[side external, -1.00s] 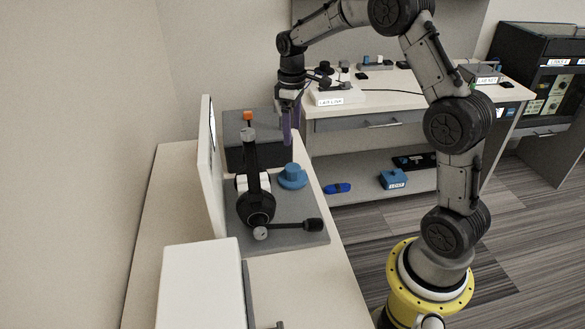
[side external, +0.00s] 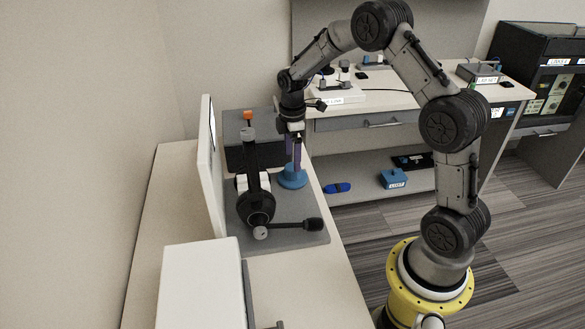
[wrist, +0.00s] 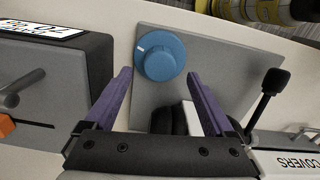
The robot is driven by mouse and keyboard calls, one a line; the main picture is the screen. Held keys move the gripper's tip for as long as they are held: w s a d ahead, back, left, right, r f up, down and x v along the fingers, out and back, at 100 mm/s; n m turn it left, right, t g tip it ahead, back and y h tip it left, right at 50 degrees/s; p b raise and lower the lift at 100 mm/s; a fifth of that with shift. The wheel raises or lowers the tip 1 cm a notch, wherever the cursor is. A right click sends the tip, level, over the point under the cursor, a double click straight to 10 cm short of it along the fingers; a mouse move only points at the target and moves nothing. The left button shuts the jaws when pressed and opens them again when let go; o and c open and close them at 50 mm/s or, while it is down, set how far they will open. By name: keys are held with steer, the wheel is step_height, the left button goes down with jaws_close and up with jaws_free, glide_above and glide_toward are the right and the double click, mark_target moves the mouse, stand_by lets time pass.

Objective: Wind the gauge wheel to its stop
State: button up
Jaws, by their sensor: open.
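The gauge wheel (side external: 292,178), a blue knob on a round base, stands on a grey plate (side external: 308,236). In the wrist view the wheel (wrist: 161,60) shows from above, with a white mark at its upper left edge. My gripper (side external: 295,162) points down over the wheel in the side view, its purple fingers overlapping the knob's top. In the wrist view my gripper (wrist: 158,74) is open and empty, with one fingertip to each side of the wheel's lower part. I cannot tell whether the fingers touch it.
A dark box (wrist: 60,75) with an orange-tipped lever (wrist: 5,125) stands on the other side. A white panel (side external: 210,170) rises behind the headset.

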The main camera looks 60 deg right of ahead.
mark_target(292, 166)
steer(key=shift+f, duration=2.55)
steer(key=c, duration=1.4)
